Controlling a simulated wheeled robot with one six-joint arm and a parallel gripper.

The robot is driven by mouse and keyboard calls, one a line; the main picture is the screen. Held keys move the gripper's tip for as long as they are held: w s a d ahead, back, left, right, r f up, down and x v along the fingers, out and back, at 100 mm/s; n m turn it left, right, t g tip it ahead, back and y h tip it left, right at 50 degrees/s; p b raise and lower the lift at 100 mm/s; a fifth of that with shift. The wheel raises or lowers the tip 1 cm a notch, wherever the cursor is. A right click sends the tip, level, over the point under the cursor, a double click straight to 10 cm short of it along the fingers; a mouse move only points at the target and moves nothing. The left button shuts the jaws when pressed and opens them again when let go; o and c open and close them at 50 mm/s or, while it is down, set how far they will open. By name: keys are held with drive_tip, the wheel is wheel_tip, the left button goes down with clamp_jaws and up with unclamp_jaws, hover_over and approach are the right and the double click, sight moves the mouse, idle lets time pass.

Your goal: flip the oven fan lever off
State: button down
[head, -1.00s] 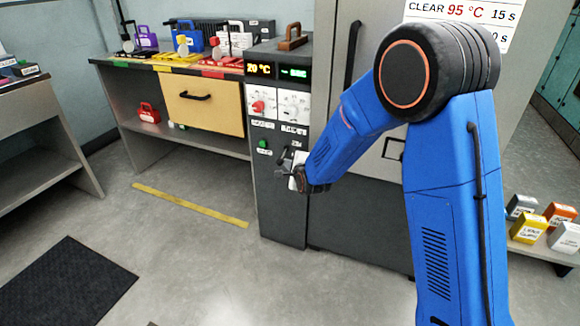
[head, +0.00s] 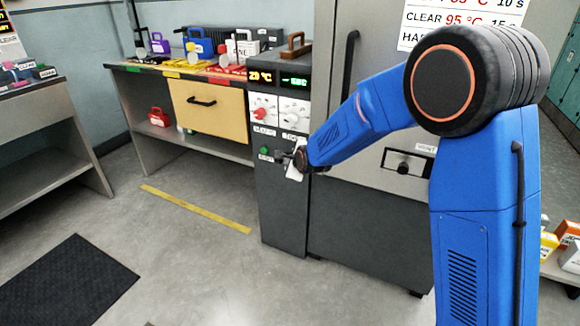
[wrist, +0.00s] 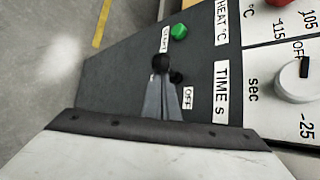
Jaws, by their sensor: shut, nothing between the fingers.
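My gripper (head: 288,160) is in front of the lower part of the dark oven control panel (head: 282,215), right of the green button (head: 264,150). In the wrist view my gripper (wrist: 161,80) is shut, its grey fingers pointing at the panel (wrist: 120,75). A black round knob (wrist: 160,62), seemingly the fan lever's end, shows at the fingertips, with a second dark round part (wrist: 177,77) beside it. I cannot tell whether the fingers touch the lever. An OFF label (wrist: 187,97) is beside them. In the head view my gripper hides the lever.
The green button (wrist: 179,32) with its START label is close to the fingers. The heat dial (head: 262,112) and time dial (head: 292,112) are above. A tall oven door handle (head: 348,75) stands to the right.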

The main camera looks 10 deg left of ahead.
drive_tip(key=shift+w+r, duration=0.1)
drive_tip(key=shift+r, duration=1.05)
drive_tip(key=shift+r, duration=0.15)
